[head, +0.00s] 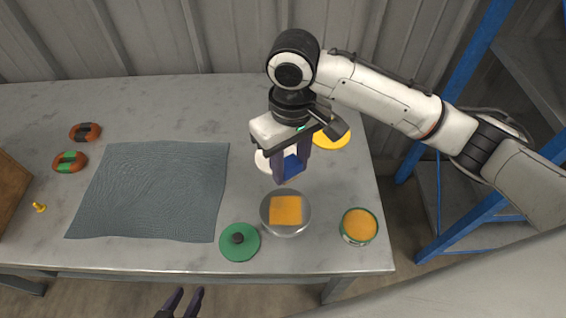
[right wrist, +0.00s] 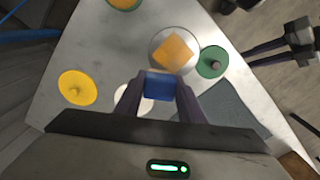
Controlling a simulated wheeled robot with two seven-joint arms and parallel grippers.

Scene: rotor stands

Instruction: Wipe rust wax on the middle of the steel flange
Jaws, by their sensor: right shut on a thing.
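My right gripper (head: 291,172) is shut on a blue block (head: 293,165), which also shows between its fingers in the right wrist view (right wrist: 159,86). It holds the block over the table, behind a round grey metal disc (head: 286,233), which looks like the steel flange. An orange square (head: 286,210) covers the disc's middle; it also shows in the right wrist view (right wrist: 174,53). An open green tin (head: 359,227) with an orange filling, perhaps the rust wax, stands to the right. My left gripper (head: 181,300) is open and empty at the table's front edge.
A green knobbed lid (head: 240,243) lies left of the disc. A yellow disc (head: 331,136) and a partly hidden white disc (head: 262,161) lie behind.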

